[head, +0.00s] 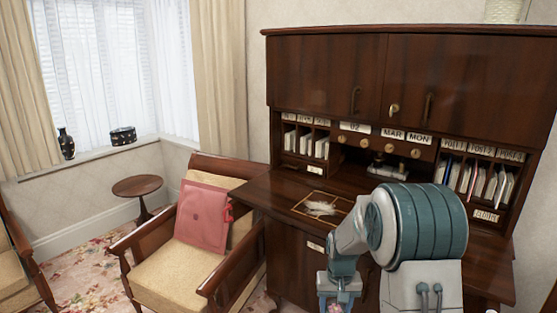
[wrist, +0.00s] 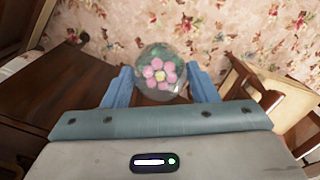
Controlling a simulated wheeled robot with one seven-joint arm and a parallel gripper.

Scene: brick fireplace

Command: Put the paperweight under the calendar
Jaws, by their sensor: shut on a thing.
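The paperweight (wrist: 162,70) is a clear glass ball with pink flowers inside. In the wrist view it sits between the two blue fingers of my gripper (wrist: 160,84), which is shut on it. In the head view my gripper is low at the bottom edge, in front of the desk, and mostly cut off. The calendar (head: 392,133) is a row of white cards reading 02, MAR and MON on the upper part of the desk. Below it is a recess with a dark inkstand-like object (head: 388,170). My arm hides part of the desk top.
The dark wooden desk (head: 262,193) has pigeonholes with papers (head: 306,143) on both sides. A white feather (head: 320,208) lies on its top. An armchair with a pink cushion (head: 203,215) stands close at left, and a small round table (head: 138,186) stands beyond it.

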